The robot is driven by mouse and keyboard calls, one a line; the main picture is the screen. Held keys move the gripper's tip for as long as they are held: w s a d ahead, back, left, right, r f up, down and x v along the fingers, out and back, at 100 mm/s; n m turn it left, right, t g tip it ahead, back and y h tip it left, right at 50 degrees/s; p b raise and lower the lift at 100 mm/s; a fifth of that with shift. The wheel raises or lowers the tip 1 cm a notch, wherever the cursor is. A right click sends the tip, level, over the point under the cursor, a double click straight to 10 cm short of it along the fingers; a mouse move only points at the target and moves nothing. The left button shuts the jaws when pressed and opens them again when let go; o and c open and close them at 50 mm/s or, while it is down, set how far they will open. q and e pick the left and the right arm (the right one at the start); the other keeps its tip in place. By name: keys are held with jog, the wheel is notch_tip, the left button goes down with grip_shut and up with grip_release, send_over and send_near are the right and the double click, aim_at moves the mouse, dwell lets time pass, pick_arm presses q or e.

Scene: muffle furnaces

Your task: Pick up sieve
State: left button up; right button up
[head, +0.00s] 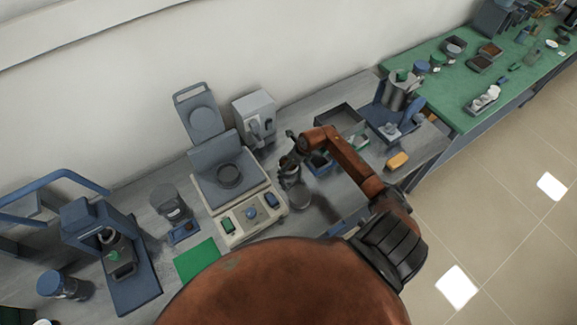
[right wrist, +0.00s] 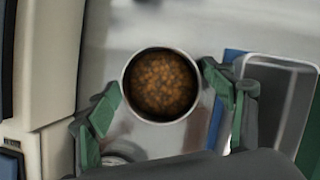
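A round metal vessel with a bright rim (right wrist: 161,85), full of orange-brown granules, stands between the fingers in the right wrist view; it is probably the sieve, but I cannot see a mesh. My right gripper (right wrist: 160,82) is open around it, one green-padded fingertip close on each side. I cannot tell whether the fingertips touch the rim. In the head view my right gripper (head: 290,160) is over the bench just right of the balance, at a small grey metal vessel (head: 291,175). My left gripper is not in view.
The balance (head: 235,195) stands close on the left. A green mat (head: 196,261) lies left.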

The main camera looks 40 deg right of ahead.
jog(key=c, duration=1)
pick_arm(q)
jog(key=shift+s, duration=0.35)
pick_arm(e)
jog(key=shift+o, duration=0.2)
jog(key=shift+r, duration=0.15)
